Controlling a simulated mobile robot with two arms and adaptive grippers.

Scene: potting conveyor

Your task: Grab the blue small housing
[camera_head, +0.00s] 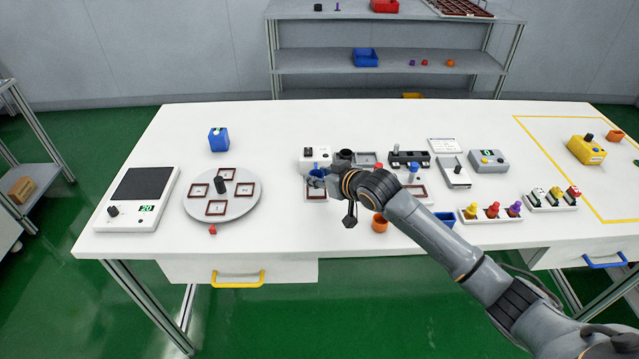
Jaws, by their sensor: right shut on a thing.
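The blue small housing (317,174) is at the middle of the white table, over or just above a small dark-framed square plate (316,196). My right gripper (322,176) is shut on the housing, and its arm reaches in from the lower right. The fingers and wrist hide part of the housing. I cannot tell whether it touches the plate below. My left gripper is not in view.
A round turntable (222,211) with framed plates and a scale (138,197) stand at left. A blue box (218,141) stands behind the turntable. An orange cup (379,223) and a blue bin (446,219) are near the arm.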

